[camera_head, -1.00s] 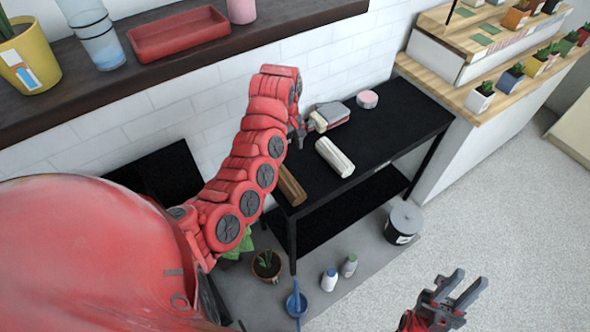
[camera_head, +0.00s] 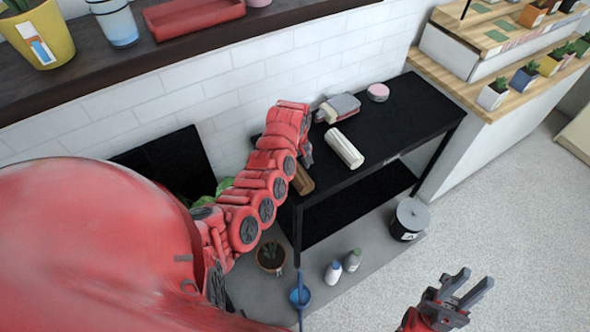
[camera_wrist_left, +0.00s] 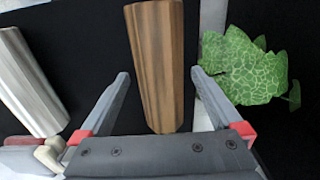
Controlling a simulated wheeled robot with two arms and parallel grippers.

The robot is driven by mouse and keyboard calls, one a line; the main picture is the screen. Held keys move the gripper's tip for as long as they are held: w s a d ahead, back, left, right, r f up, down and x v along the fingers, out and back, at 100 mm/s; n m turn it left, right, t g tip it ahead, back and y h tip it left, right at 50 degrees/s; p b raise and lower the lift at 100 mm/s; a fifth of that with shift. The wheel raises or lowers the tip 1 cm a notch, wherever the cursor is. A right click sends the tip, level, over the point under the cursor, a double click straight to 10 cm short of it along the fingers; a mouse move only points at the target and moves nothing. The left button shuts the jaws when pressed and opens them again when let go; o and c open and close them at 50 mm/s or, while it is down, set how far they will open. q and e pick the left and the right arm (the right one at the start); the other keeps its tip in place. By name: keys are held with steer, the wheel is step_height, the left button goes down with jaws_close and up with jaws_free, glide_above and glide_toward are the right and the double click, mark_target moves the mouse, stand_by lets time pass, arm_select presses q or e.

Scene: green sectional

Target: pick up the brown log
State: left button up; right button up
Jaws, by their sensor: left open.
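The brown log (camera_head: 302,181) lies on the left end of the black table (camera_head: 392,132) in the head view, partly hidden by my left arm. In the left wrist view the brown log (camera_wrist_left: 157,62) stretches from the top edge down between the fingers. My left gripper (camera_wrist_left: 160,84) is open, with one finger on each side of the log and a gap to both. In the head view the left gripper (camera_head: 306,152) is small and mostly hidden behind its wrist. My right gripper (camera_head: 466,288) is open and empty at the lower right, over the floor.
A white log (camera_head: 343,148) lies right of the brown one and also shows in the left wrist view (camera_wrist_left: 28,85). Folded cloths (camera_head: 340,106) and a pink round item (camera_head: 378,92) lie at the table's back. A leafy plant (camera_wrist_left: 250,68) is close beside the right finger.

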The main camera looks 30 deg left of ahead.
arm_select(q)
steer(key=shift+f, duration=1)
jaws_close()
